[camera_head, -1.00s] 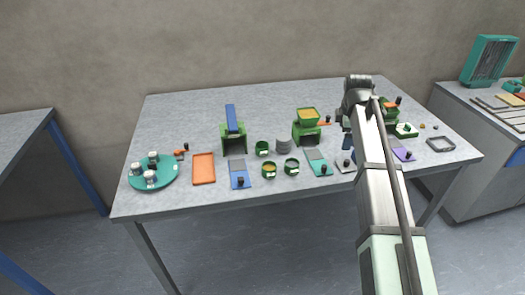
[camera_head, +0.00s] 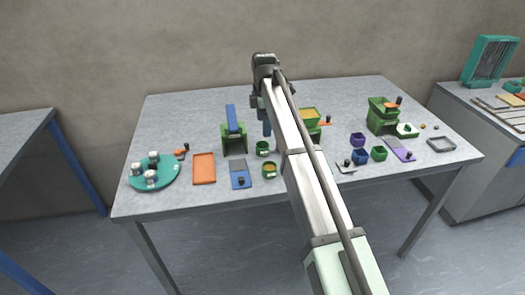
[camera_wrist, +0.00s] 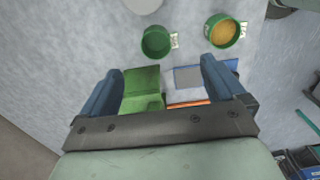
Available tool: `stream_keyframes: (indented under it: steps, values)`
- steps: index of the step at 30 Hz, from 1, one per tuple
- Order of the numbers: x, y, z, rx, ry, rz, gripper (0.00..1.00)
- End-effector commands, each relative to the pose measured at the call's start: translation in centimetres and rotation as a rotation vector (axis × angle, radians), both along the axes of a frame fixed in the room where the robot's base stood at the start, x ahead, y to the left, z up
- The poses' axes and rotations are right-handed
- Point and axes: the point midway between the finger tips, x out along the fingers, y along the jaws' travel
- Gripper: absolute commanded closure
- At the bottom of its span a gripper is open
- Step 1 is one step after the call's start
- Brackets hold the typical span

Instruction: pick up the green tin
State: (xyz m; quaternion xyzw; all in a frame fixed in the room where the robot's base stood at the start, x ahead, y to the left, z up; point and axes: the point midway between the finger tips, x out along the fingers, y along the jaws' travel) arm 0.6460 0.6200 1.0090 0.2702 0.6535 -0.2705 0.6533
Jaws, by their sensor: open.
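Two green tins show. One (camera_head: 262,148) has a white label and a dark, empty-looking inside; it also shows in the wrist view (camera_wrist: 156,42). The other green tin (camera_head: 269,170) holds orange-yellow powder and shows in the wrist view at upper right (camera_wrist: 226,30). My gripper (camera_head: 266,133) hangs above the table, behind the tins in the head view. In the wrist view my gripper (camera_wrist: 162,70) has its blue fingers wide apart with nothing held. Both tins lie beyond the fingertips there. My arm hides part of the table to the right of the tins.
A green stand (camera_head: 234,145) is close left of the tins and shows between my fingers. A blue-and-grey tray (camera_head: 240,176) lies in front, an orange tray (camera_head: 204,169) further left. A teal round tray (camera_head: 154,184) holds jars. The table's back left is clear.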

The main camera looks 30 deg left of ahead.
Motion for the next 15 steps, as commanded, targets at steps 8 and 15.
stream_keyframes:
  steps: [8, 15]
  values:
    - [-0.1, -0.1, -4.8, -0.001, 0.001, -0.001, 0.03]
    - [0.0, 0.0, -6.5, 0.000, 0.000, -0.001, 0.03]
